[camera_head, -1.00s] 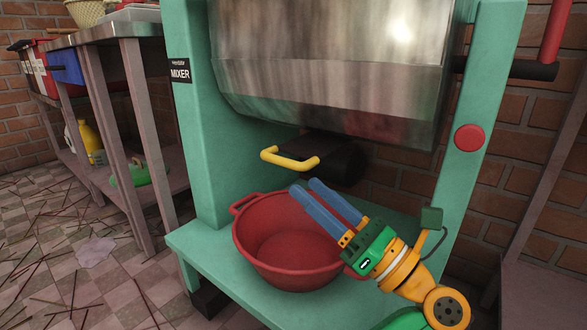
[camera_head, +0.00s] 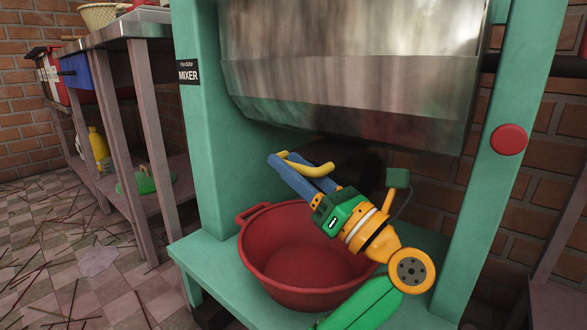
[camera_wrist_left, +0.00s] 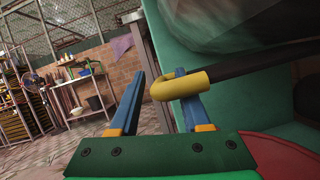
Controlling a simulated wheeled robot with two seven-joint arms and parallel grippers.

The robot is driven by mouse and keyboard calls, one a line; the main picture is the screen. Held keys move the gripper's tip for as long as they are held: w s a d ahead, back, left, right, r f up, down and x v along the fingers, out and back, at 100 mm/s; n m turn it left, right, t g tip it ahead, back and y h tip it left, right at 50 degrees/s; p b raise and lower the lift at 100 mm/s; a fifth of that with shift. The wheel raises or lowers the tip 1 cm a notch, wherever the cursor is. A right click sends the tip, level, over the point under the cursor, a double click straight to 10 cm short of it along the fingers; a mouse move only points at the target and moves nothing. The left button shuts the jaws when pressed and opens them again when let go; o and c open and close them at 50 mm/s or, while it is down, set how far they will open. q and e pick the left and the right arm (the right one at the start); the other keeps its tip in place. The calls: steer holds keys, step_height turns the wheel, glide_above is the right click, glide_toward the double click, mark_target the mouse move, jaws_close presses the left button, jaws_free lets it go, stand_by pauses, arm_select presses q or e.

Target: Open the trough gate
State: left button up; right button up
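The trough gate's yellow handle (camera_head: 312,168) is a curved bar below the steel mixer trough (camera_head: 345,85). It also shows in the left wrist view (camera_wrist_left: 182,85), joined to a dark bar that runs right. My left gripper (camera_head: 280,157) is at the handle, its two blue fingers apart. In the left wrist view the gripper (camera_wrist_left: 158,76) is open, and the handle's end crosses in front of the right finger. I cannot tell whether they touch. The fingers hide part of the handle in the head view. My right gripper is not in view.
A red basin (camera_head: 300,285) stands on the green mixer base (camera_head: 215,270) below the gripper. A green mixer post (camera_head: 520,130) with a red button (camera_head: 509,139) is at the right. A metal table (camera_head: 125,40) stands at the left.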

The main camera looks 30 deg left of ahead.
arm_select(q)
jaws_close()
stand_by(1.2)
